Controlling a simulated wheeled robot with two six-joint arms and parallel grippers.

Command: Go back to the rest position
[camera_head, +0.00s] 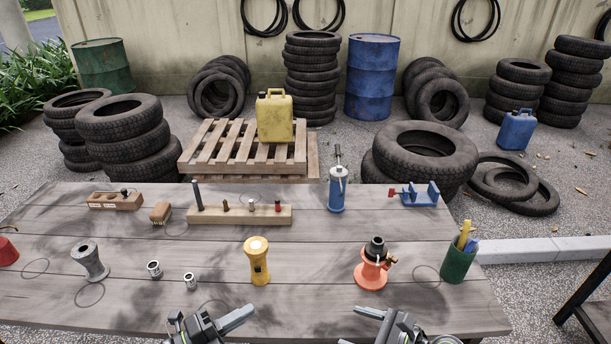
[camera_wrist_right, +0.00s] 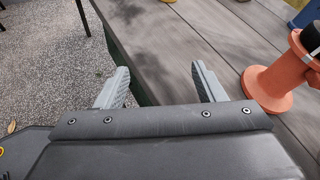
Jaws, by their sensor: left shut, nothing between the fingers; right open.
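My left gripper (camera_head: 248,312) is at the bottom of the head view, over the table's front edge. Its fingers are together and hold nothing. My right gripper (camera_head: 358,326) is at the bottom right of centre in the head view, below the orange object. In the right wrist view its two fingers (camera_wrist_right: 160,80) are spread apart with nothing between them. The orange flanged object with a dark top and brass fitting (camera_head: 370,274) stands upright on the table; it also shows at the right of the wrist view (camera_wrist_right: 272,84), apart from the fingers.
A dark frame (camera_head: 590,310) stands at right. Tyres and drums stand behind.

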